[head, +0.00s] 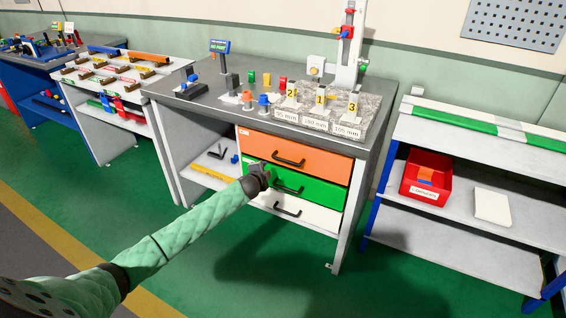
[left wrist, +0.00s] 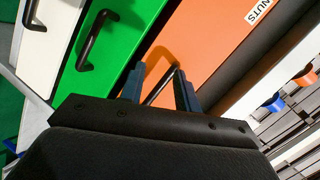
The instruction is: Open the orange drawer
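The orange drawer (head: 325,159) is the top one of three under the grey workbench and looks closed. Its black bar handle (head: 288,160) sits mid-front. In the left wrist view the orange front (left wrist: 222,35) fills the upper middle, with a "NUTS" label. My left gripper (head: 266,172) is in front of the drawers, just left of and below the orange handle. In the left wrist view its two blue fingers (left wrist: 161,86) are apart. A dark bar, apparently the orange handle, shows between them; I cannot tell whether they touch it. My right gripper is not in view.
Below are a green drawer (head: 325,188) and a white drawer (head: 318,215), both with black handles. The workbench top (head: 215,98) carries small parts and a stand. A shelf unit with a red bin (head: 427,170) stands at right. The green floor before the drawers is clear.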

